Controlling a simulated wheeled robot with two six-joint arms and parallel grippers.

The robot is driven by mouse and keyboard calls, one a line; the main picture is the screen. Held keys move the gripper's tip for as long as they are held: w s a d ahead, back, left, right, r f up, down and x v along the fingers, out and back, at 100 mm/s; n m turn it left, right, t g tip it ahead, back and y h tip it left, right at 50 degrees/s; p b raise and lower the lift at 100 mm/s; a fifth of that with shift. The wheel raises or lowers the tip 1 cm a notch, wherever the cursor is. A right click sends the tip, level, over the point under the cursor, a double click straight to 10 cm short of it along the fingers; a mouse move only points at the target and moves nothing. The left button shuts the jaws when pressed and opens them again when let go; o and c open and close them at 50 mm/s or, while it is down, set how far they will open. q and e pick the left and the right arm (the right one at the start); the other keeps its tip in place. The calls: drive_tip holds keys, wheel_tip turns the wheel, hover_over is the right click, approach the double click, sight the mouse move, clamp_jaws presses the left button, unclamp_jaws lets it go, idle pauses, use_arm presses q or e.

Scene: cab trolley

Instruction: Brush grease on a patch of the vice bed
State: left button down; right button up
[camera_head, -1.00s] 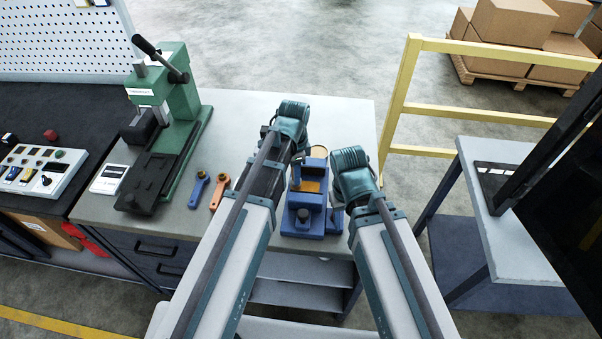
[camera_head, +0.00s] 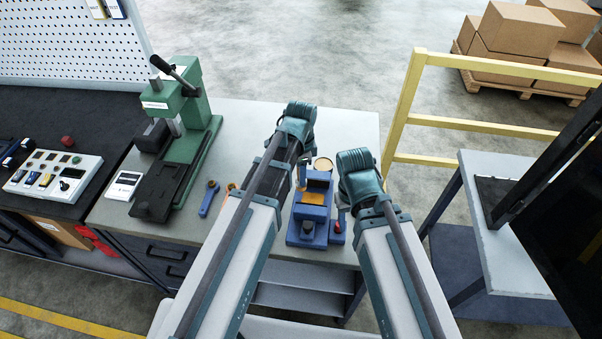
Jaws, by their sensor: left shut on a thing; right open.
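The blue vice (camera_head: 308,230) stands near the front edge of the grey bench, between my two arms. An orange-brown patch (camera_head: 313,198) shows on its bed. A round tin (camera_head: 323,164) with a tan top stands just behind the vice. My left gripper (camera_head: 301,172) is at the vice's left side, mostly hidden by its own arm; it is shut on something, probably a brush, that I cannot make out. My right gripper (camera_head: 345,208) is at the vice's right side, open, its fingers mostly hidden by the wrist.
A green press (camera_head: 182,120) stands left on the bench (camera_head: 240,120). A blue-handled tool (camera_head: 209,198) and a partly hidden orange one (camera_head: 231,188) lie beside my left arm. A control box (camera_head: 55,177) is far left. A yellow rail (camera_head: 470,126) and side table (camera_head: 510,235) are right.

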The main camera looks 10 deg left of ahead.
use_arm(q)
drive_tip(key=shift+r, duration=0.1)
wheel_tip(320, 180, up, 3)
drive_tip(key=p, duration=0.3)
idle(0.3)
idle(0.4)
